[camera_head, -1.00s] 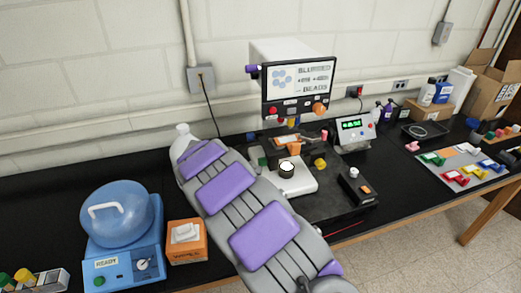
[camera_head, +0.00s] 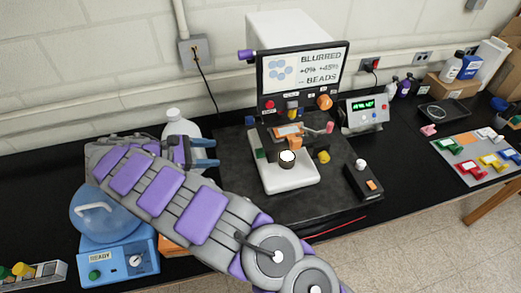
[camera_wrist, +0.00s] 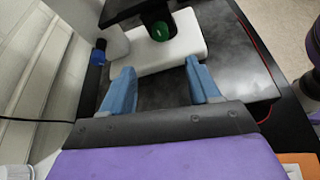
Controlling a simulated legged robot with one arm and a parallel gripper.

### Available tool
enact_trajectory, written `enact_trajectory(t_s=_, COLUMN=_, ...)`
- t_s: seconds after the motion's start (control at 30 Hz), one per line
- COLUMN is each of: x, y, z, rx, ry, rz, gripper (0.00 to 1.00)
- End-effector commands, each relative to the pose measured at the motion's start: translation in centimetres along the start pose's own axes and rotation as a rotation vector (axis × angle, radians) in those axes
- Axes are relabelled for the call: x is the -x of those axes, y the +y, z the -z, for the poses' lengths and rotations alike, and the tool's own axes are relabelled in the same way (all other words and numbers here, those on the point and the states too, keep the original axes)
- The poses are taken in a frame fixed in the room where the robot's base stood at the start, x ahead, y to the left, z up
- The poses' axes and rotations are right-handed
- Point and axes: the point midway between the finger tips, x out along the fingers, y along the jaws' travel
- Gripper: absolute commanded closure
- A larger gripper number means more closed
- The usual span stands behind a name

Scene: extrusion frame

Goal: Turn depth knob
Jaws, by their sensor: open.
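The instrument has a screen (camera_head: 304,70) reading "BLURRED" and "BEADS". Below it are a red knob (camera_head: 269,104) and a larger orange knob (camera_head: 324,102). A purple knob (camera_head: 246,55) sticks out at the screen's left side, and a yellow knob (camera_head: 323,156) sits low on the right of the white base (camera_head: 290,178). The labels are too small to read, so I cannot tell which is the depth knob. My gripper (camera_head: 207,153) is open and empty, left of the instrument, apart from every knob. The wrist view shows its blue fingers (camera_wrist: 160,85) spread toward the white base (camera_wrist: 158,55).
A white bottle (camera_head: 178,121) stands just behind my gripper. A blue centrifuge (camera_head: 120,262) is at lower left, partly behind my arm. A small black box (camera_head: 363,182) and a meter (camera_head: 364,114) stand right of the instrument. The dark mat's front is clear.

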Motion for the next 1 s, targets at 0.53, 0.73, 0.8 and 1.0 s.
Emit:
enact_trajectory(t_s=0.53, x=-11.8, y=-0.7, z=-1.3, rx=-0.004, ry=0.020, rz=0.007, gripper=0.39)
enact_trajectory(t_s=0.73, x=-13.8, y=-0.2, z=-0.1, rx=0.002, ry=0.003, rz=0.003, gripper=0.39)
enact_trajectory(t_s=0.8, x=-14.3, y=-0.1, z=0.0, rx=0.002, ry=0.000, rz=0.002, gripper=0.39)
enact_trajectory(t_s=1.0, x=-16.2, y=-0.2, z=-0.5, rx=-0.004, ry=0.012, rz=0.000, gripper=0.39)
